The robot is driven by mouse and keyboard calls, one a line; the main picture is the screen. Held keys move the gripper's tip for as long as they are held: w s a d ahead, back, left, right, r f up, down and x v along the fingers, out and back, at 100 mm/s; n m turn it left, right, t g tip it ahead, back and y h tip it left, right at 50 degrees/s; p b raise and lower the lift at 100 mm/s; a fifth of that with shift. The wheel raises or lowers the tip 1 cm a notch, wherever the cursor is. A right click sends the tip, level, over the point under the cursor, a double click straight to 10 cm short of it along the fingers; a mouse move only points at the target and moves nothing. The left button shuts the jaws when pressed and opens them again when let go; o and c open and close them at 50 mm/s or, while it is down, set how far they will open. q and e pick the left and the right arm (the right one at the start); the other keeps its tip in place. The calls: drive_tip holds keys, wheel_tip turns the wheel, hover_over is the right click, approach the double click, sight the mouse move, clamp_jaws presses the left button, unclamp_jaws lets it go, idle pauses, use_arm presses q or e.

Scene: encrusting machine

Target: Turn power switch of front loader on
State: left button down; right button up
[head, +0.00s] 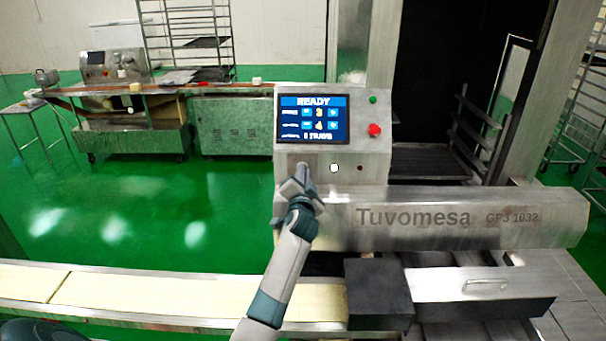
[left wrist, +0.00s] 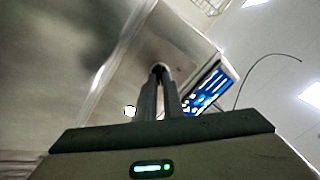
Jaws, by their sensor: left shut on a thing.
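The front loader (head: 460,222) is a steel machine marked "Tuvomesa GPJ 1032", with a control box above its left end. Its lit screen (head: 311,119) reads "READY" with 3 and 4, and also shows in the left wrist view (left wrist: 208,92). My left gripper (head: 303,170) is at the lower left of the box face, shut on the power switch, which the fingers mostly hide. In the left wrist view the two fingertips (left wrist: 159,70) are close together around a small dark part on the panel. The switch's position cannot be told. My right gripper is not in view.
A white button (head: 334,168) and a dark red one (head: 360,168) sit right of my gripper. A green button (head: 373,99) and red knob (head: 375,130) are beside the screen. A conveyor belt (head: 170,296) runs below. Green floor (head: 130,220) is clear at left.

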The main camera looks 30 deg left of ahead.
use_arm(q)
drive_tip(key=shift+r, duration=0.1)
drive_tip(key=c, duration=1.9)
unclamp_jaws()
drive_tip(key=shift+o, duration=0.2)
drive_tip(key=shift+s+d+f, duration=0.2)
drive_tip(key=shift+s+d, duration=0.2)
drive_tip(key=shift+s, duration=0.25)
drive_tip(key=b+v, duration=0.4)
drive_tip(key=v, duration=1.1)
drive_tip(key=shift+s+b, duration=0.3)
drive_tip(key=shift+s, duration=0.1)
drive_tip(key=shift+d+r, duration=0.1)
